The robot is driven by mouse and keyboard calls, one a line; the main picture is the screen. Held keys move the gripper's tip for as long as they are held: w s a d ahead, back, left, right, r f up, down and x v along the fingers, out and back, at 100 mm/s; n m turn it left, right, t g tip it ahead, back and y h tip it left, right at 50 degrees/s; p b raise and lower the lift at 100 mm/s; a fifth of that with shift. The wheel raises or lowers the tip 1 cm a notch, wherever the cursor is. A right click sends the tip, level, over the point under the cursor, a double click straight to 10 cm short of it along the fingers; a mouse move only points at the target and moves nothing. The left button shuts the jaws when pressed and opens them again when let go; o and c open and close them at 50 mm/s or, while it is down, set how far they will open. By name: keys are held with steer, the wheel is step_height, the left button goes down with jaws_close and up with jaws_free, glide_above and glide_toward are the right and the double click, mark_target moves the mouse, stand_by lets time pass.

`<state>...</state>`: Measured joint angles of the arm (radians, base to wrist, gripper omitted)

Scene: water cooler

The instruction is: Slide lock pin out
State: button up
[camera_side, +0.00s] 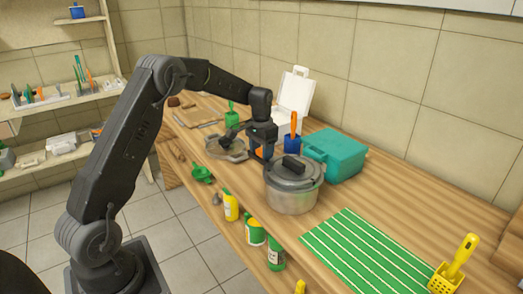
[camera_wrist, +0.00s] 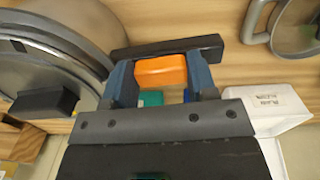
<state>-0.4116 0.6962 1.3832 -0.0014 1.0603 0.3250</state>
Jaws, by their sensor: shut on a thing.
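My gripper (camera_side: 262,140) is over the wooden counter, just behind and left of the steel pot. In the wrist view my gripper (camera_wrist: 160,72) has its two blue-grey fingers on either side of an orange block (camera_wrist: 161,70) and is shut on it. A dark bar (camera_wrist: 168,47) lies across just beyond the fingertips; I cannot tell whether it joins the orange block. The orange block also shows small below my gripper in the side view (camera_side: 258,153). I cannot make out a separate lock pin or a water cooler by shape.
The lidded pot (camera_side: 292,190) stands close to my gripper, with a pan (camera_side: 226,150) on its other side. A teal case (camera_side: 337,153) and a white open box (camera_side: 296,92) are behind. A green striped mat (camera_side: 352,248) lies at the right.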

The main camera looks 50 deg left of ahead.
steer(key=shift+s+a, duration=0.15)
steer(key=shift+a, duration=1.1)
steer(key=o, duration=1.3)
step_height(320, 180, up, 14)
